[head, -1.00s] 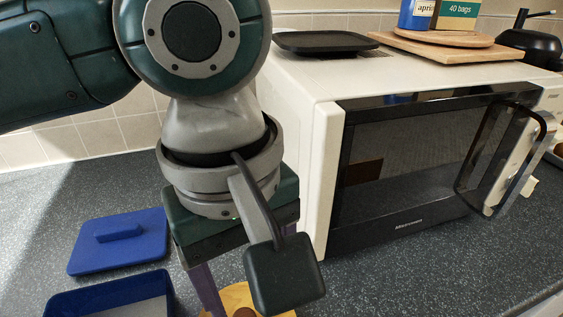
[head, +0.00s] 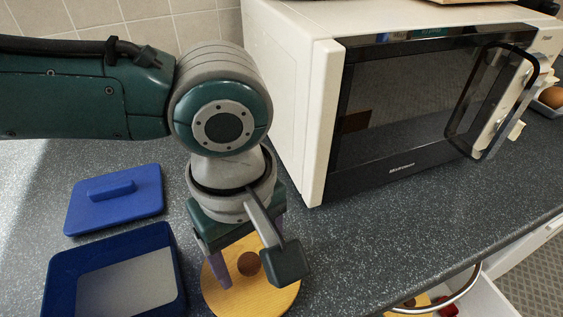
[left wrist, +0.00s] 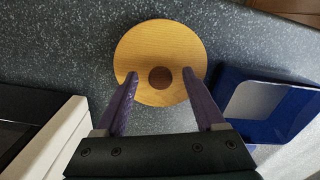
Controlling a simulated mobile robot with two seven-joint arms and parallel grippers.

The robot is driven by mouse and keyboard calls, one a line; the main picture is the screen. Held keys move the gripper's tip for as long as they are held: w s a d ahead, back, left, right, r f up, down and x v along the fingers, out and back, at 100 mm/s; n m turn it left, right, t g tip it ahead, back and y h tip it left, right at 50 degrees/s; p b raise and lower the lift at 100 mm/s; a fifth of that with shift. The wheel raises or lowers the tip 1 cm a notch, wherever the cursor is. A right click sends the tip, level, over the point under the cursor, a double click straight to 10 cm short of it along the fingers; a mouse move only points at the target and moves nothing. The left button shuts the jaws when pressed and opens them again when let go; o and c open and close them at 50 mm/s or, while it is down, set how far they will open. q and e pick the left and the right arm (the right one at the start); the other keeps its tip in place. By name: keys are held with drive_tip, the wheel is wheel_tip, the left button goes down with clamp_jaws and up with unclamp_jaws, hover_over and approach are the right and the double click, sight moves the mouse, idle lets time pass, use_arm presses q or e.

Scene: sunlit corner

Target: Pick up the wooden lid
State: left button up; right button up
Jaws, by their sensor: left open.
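The wooden lid (head: 232,300) is a round, light yellow disc with a brown knob (head: 248,264) at its middle. It lies on the worktop, and it also shows in the left wrist view (left wrist: 155,45). My left gripper (left wrist: 160,76) is open, with its two purple fingers on either side of the knob. In the head view the left gripper (head: 250,266) points down over the lid, and the dark block on its wrist hides part of the right finger. I cannot tell whether the fingertips touch the lid. My right gripper is not in view.
A blue open box (head: 172,240) stands close left of the lid, with a blue box lid (head: 140,203) behind it. A white microwave (head: 318,120) stands behind and right. An open drawer (head: 490,300) is at lower right. The worktop right of the lid is clear.

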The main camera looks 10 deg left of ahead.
use_arm(q)
clamp_jaws()
idle(0.5)
